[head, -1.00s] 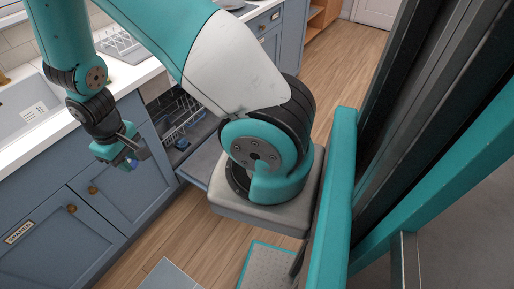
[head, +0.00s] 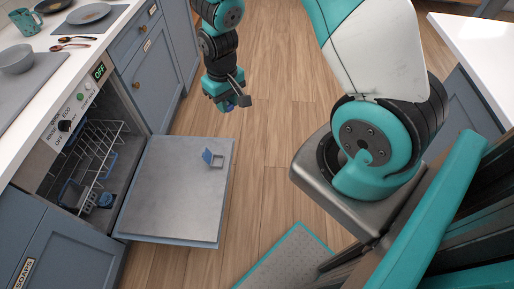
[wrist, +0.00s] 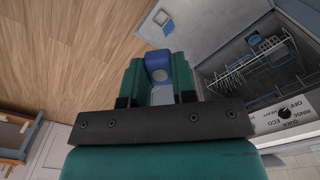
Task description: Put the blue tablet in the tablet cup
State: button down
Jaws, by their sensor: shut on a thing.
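The blue tablet (wrist: 157,60) is held between the jaws of my gripper (wrist: 160,72), which is shut on it. In the head view, my gripper (head: 232,100) hangs pointing down, above and beyond the open dishwasher door (head: 170,205), with a bit of blue at its tip. The tablet cup (head: 215,162) is a small cup with a raised blue lid on the door's inner face. It lies below my gripper in the head view. The cup also shows in the wrist view (wrist: 160,20), past the jaws and apart from them.
The dishwasher's wire rack (head: 92,160) and blue items sit inside the machine at the left. A counter (head: 50,60) with plates, a bowl, a mug and spoons is above. Wooden floor (head: 280,150) is clear right of the door.

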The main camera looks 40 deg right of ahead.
aim_at(218, 163)
jog(key=z, duration=1.65)
jog(key=i, duration=3.4)
jog(key=u, duration=4.8)
